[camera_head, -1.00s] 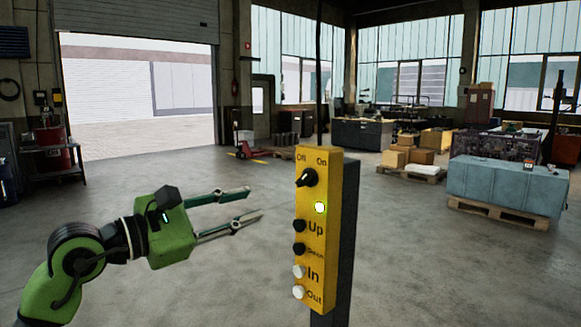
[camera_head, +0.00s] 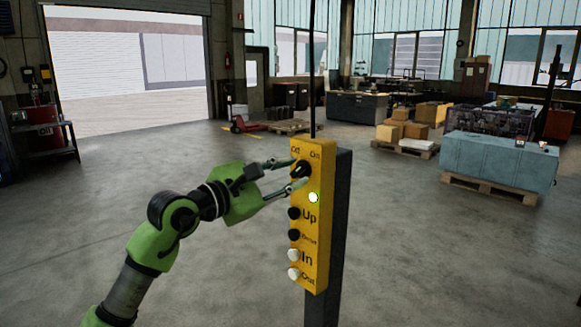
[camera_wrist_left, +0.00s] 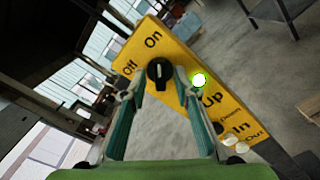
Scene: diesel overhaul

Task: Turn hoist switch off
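The hoist switch is a black rotary knob (camera_head: 300,168) at the top of a yellow control box (camera_head: 312,240), under the labels Off and On. In the left wrist view the knob (camera_wrist_left: 159,73) has its white mark pointing toward On. A green lamp (camera_head: 313,197) beside it is lit. My left gripper (camera_head: 296,175) is at the knob, with its fingers spread. In the left wrist view its fingertips lie on either side of the knob; I cannot tell whether they touch it. My right gripper is not in view.
Below the knob are black Up and Down buttons (camera_head: 294,213) and white In and Out buttons (camera_head: 293,255). The box is on a dark post (camera_head: 330,230). The floor around is clear. Pallets with cartons (camera_head: 403,130) and a blue-grey block (camera_head: 498,160) stand farther back.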

